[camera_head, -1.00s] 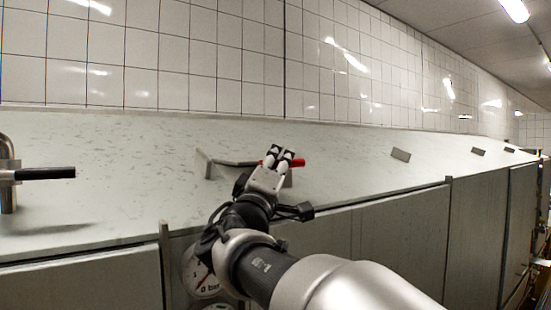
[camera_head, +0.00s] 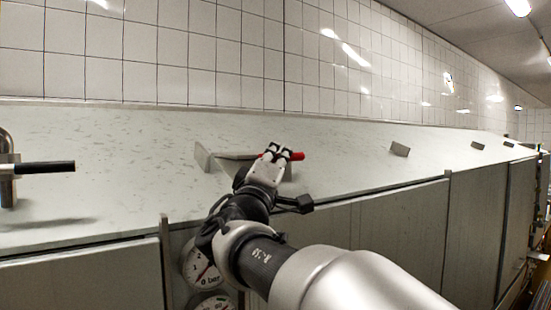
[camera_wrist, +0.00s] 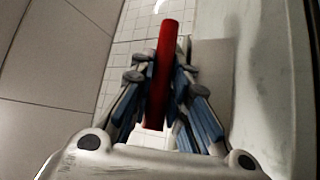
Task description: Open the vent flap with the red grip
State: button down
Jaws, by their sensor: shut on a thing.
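The red grip (camera_head: 297,156) sticks out to the right of my gripper (camera_head: 274,153) in the head view. In the wrist view the red grip (camera_wrist: 163,70) runs between the fingers of my gripper (camera_wrist: 160,85), which are shut on it. The vent flap (camera_head: 237,157) is a thin grey plate beside the grip, with a small upright bracket (camera_head: 203,157) at its left end. My gripper covers part of the flap's right side. In the wrist view a grey panel (camera_wrist: 211,85) lies right of the grip, probably the flap.
The flap sits on a long pale sloped surface (camera_head: 110,150) below a tiled wall. A black-handled metal fitting (camera_head: 45,168) stands at the left. Pressure gauges (camera_head: 201,268) are below my arm. Small grey plates (camera_head: 400,149) sit further right along the surface.

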dwell(0.3)
jog(key=shift+r+p, duration=0.4)
notch_tip(320, 180, up, 8)
jog(key=w+a+n+y+p, duration=0.1)
jog(key=p, duration=0.2)
jog(key=shift+w+n+g, duration=0.3)
jog(key=shift+n+g, duration=0.1)
jog(key=c, duration=1.5)
grip_release()
jog(key=shift+c, duration=0.2)
jog(key=shift+s, duration=0.1)
